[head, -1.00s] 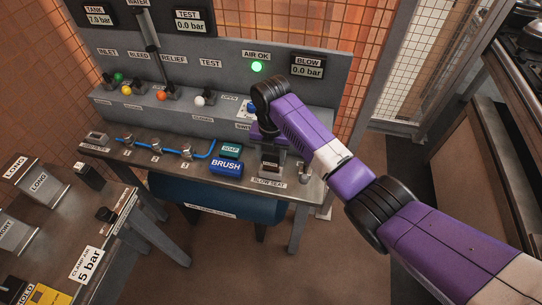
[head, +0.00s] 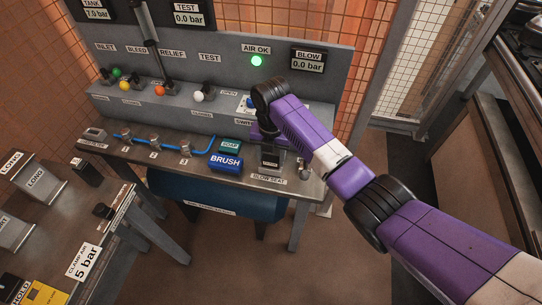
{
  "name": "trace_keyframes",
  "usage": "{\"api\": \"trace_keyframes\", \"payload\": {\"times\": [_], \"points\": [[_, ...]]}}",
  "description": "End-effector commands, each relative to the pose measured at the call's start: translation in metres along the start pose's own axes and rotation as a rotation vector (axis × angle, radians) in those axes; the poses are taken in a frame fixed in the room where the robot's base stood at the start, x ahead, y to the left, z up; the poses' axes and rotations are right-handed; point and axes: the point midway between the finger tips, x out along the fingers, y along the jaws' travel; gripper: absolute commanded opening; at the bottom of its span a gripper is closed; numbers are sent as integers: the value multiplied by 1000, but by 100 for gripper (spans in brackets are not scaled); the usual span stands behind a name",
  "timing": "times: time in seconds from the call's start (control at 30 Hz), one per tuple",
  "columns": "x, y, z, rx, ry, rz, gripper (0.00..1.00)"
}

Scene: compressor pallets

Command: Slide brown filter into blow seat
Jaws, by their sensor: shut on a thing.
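The blow seat (head: 270,161) is a dark upright block at the right end of the bench, above a "BLOW SEAT" label (head: 268,179). My gripper (head: 268,142) reaches down over it from my purple and white arm, directly at the top of the seat. It is shut on the brown filter, but the filter's brown body hardly shows now. The seat and the gripper hide it, and I cannot tell how deep it sits. The jaw tips are too small and dark to make out.
A small metal post (head: 304,170) stands close right of the seat. A blue BRUSH box (head: 226,163) and a green SOAP box (head: 230,146) lie to its left. The grey valve panel (head: 205,119) rises behind. A side table (head: 62,215) stands at front left.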

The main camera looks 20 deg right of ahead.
Motion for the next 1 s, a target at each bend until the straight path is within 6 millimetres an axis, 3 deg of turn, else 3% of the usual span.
{"api": "trace_keyframes", "payload": {"times": [0.37,0.4,0.5,0.83,1.0], "points": [[10,0,0,0,0,0,0],[8,0,0,0,0,0,59],[8,0,0,0,0,0,76],[6,0,0,0,-1,1,76],[-12,1,1,-2,-3,3,76]]}}
